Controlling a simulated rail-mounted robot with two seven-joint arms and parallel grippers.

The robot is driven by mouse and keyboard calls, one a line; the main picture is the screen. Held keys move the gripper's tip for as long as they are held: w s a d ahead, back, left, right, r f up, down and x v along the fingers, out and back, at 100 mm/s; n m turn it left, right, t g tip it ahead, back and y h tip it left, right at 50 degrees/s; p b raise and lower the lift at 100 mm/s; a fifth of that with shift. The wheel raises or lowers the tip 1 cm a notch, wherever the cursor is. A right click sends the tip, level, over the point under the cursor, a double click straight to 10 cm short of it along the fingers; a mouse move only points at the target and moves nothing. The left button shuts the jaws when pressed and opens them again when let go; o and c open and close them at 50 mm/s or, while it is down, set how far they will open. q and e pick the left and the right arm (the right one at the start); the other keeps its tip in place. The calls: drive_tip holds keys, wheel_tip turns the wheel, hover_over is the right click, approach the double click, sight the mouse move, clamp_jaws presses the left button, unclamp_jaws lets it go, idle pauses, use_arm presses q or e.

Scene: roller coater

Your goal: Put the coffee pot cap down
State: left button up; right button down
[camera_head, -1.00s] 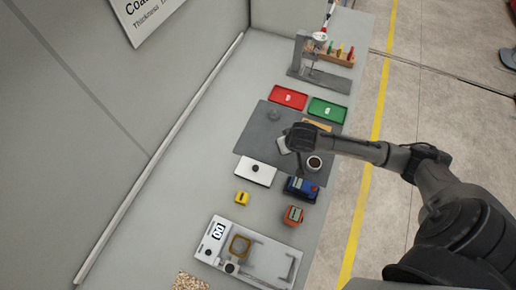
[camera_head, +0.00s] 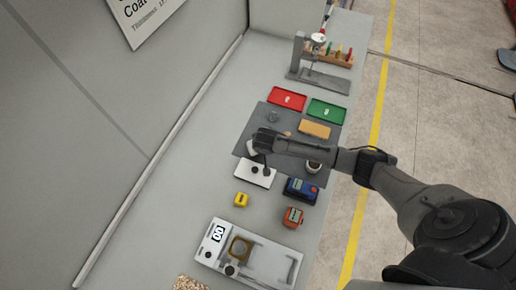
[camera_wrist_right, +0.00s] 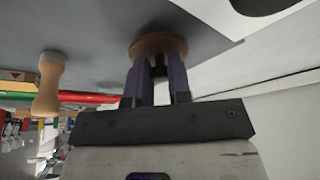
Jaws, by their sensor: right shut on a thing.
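My right gripper (camera_wrist_right: 158,75) is shut on a round brown piece with a dark centre, which I take to be the coffee pot cap (camera_wrist_right: 150,43). In the wrist view the cap is at the fingertips, with the dark grey mat (camera_wrist_right: 90,25) behind it; I cannot tell whether it touches anything below. In the head view my right gripper (camera_head: 266,165) hangs down near the white plate (camera_head: 248,178), and the cap is too small to make out. A pale cup (camera_head: 314,167) stands beneath my right arm, partly hidden. My left gripper is not in view.
The bench's left side is clear.

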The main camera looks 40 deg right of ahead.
drive_tip(key=shift+f, duration=0.6)
drive_tip(key=shift+f, duration=0.1)
drive_tip(key=c, duration=1.1)
unclamp_jaws()
drive_tip(key=shift+f, duration=0.1)
drive_tip(key=shift+o, duration=0.2)
